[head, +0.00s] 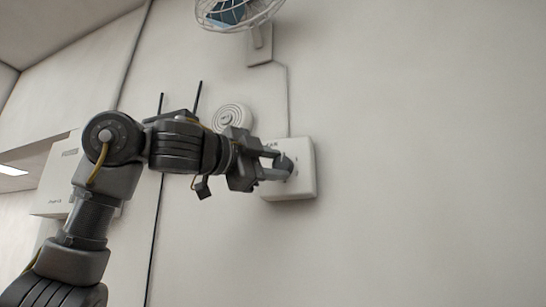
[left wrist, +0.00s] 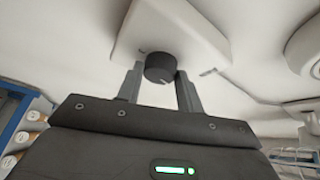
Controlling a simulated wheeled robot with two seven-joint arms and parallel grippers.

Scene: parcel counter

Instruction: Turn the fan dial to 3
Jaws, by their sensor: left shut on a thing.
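The fan dial is a dark round knob (left wrist: 160,67) with a pale pointer line, on a white control box (head: 304,158) fixed to the wall. The box also shows in the left wrist view (left wrist: 205,40). My left gripper (head: 277,165) is at the front of the box, its two fingers on either side of the knob and shut on it. In the left wrist view the fingers (left wrist: 160,85) flank the knob. The pointer line is short and the numbers around the dial are too small to read. My right gripper is not in view.
A wall fan (head: 238,12) in a wire cage hangs above the box, joined to it by a thin cable. A white wall unit (head: 55,180) is at the left. The wall to the right is bare.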

